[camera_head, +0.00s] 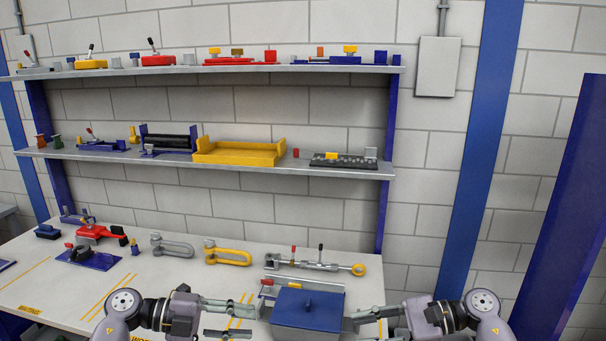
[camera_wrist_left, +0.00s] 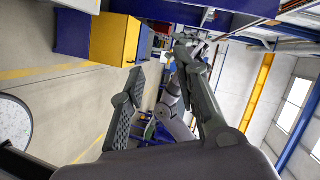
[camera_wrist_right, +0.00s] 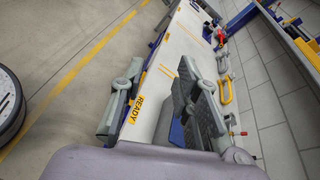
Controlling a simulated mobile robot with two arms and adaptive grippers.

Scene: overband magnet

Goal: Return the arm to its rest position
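My left gripper (camera_head: 248,322) is low in the head view, left of a grey box with a blue lid (camera_head: 308,307). Its two fingers are spread with nothing between them; the left wrist view also shows the open fingers (camera_wrist_left: 163,62). My right gripper (camera_head: 362,326) is low in the head view, at the right side of the same box, partly cut off by the frame edge. In the right wrist view its fingers (camera_wrist_right: 162,70) are apart and empty. I cannot tell from the head view whether either gripper touches the box.
The workbench (camera_head: 140,275) holds a yellow shackle (camera_head: 228,257), a grey shackle (camera_head: 172,246), a turnbuckle-like rod (camera_head: 315,265) and a red tool (camera_head: 97,232). Shelves with a yellow tray (camera_head: 240,158) stand behind. A yellow-blue cabinet (camera_wrist_left: 113,40) shows in the left wrist view. Open floor shows beside the bench.

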